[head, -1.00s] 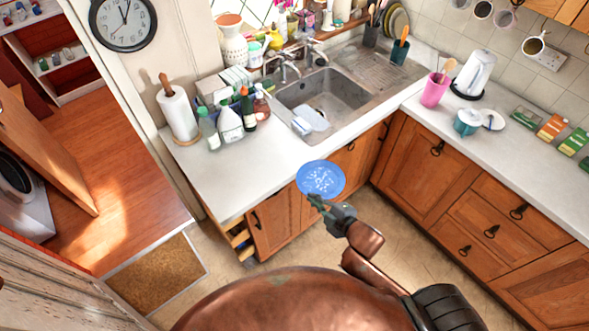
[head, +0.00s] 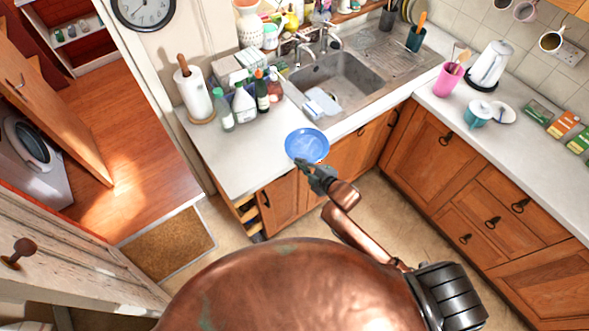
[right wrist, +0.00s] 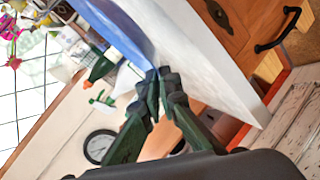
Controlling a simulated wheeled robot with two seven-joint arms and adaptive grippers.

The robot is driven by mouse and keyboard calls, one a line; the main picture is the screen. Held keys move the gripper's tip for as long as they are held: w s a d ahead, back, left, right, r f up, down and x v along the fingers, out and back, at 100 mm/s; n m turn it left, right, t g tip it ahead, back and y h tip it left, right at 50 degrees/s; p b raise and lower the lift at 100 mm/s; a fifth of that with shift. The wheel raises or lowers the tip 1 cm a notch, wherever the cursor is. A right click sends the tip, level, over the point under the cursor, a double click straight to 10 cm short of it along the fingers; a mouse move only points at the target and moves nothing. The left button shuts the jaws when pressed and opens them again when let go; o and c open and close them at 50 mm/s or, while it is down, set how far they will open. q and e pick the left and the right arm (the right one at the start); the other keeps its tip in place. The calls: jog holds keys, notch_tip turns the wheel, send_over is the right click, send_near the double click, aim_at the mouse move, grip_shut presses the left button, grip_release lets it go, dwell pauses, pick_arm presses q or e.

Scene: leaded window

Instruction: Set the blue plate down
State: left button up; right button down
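The blue plate (head: 307,144) has a pale pattern and shows over the front edge of the white counter (head: 232,165), left of the sink's front. My right gripper (head: 303,165) is shut on the near rim of the plate. In the right wrist view the closed fingertips (right wrist: 160,82) meet at the rim of the blue plate (right wrist: 118,32), with the counter (right wrist: 205,65) beside it. I cannot tell whether the plate touches the counter. My left gripper is not in view.
A sink (head: 338,80) with a pale blue tub (head: 321,103) lies behind the plate. Several bottles (head: 243,104) and a paper towel roll (head: 193,92) stand at the counter's back left. The counter left of the plate is bare. An open drawer (head: 246,210) juts out below.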

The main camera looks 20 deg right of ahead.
notch_tip(320, 180, down, 6)
jog(key=w+a, duration=0.1)
jog(key=a, duration=0.1)
jog(key=shift+a+p, duration=0.2)
jog(key=shift+p, duration=0.15)
jog(key=c, duration=2.2)
grip_release()
jog(key=shift+o, duration=0.2)
jog(key=v, duration=1.2)
jog(key=shift+b, duration=0.35)
